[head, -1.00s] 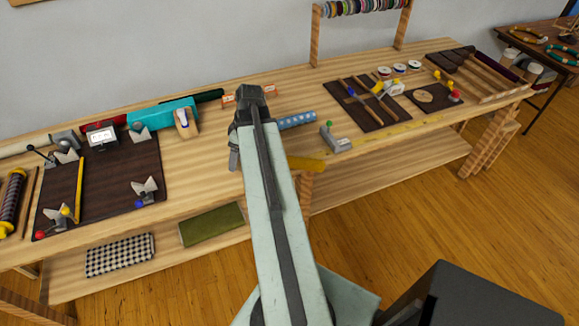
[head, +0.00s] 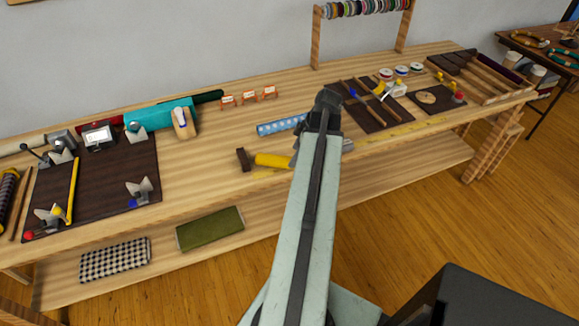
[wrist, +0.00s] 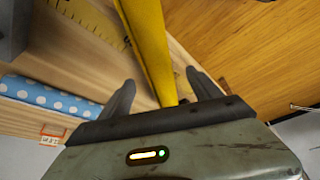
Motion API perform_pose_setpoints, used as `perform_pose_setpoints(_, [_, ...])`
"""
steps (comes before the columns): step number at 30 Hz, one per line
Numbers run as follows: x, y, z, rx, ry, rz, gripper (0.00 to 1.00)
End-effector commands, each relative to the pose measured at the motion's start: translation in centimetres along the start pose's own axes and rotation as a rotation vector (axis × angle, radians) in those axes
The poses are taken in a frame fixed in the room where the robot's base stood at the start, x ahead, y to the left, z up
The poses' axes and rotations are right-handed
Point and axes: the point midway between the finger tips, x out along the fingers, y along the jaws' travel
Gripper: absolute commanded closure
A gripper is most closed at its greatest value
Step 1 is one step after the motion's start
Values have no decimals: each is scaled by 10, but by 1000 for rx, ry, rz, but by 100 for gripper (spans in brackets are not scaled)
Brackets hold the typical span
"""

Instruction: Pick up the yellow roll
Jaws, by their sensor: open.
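The yellow roll (head: 272,160) lies near the front edge of the wooden bench. Its right part is hidden by my arm in the head view. In the wrist view the yellow roll (wrist: 148,45) runs from the top edge down toward the gap between my fingers. My gripper (wrist: 163,88) is open, with one finger on each side of the roll's near end; I cannot tell whether they touch it. In the head view my gripper (head: 297,152) is mostly hidden behind my own arm, at the roll's right end.
A blue dotted roll (head: 282,125) lies just behind, and a small brown block (head: 243,159) stands at the yellow roll's left end. A dark mat with clamps (head: 110,180) is left, a dark tool board (head: 375,108) right. Bare bench (head: 205,165) lies between.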

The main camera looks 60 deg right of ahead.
Motion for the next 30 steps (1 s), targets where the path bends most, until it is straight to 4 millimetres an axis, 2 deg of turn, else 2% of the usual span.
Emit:
perform_pose_setpoints(1, [13,0,3,0,0,0,27])
perform_pose_setpoints(7, [46,1,5,0,0,0,27])
perform_pose_setpoints(14, [46,1,2,1,0,1,27])
perform_pose_setpoints(15, [45,1,2,1,0,1,30])
perform_pose_setpoints(21, [45,1,3,2,0,1,86])
perform_pose_setpoints(23, [45,1,3,2,0,1,99])
perform_pose_setpoints(30, [44,1,2,2,0,1,100])
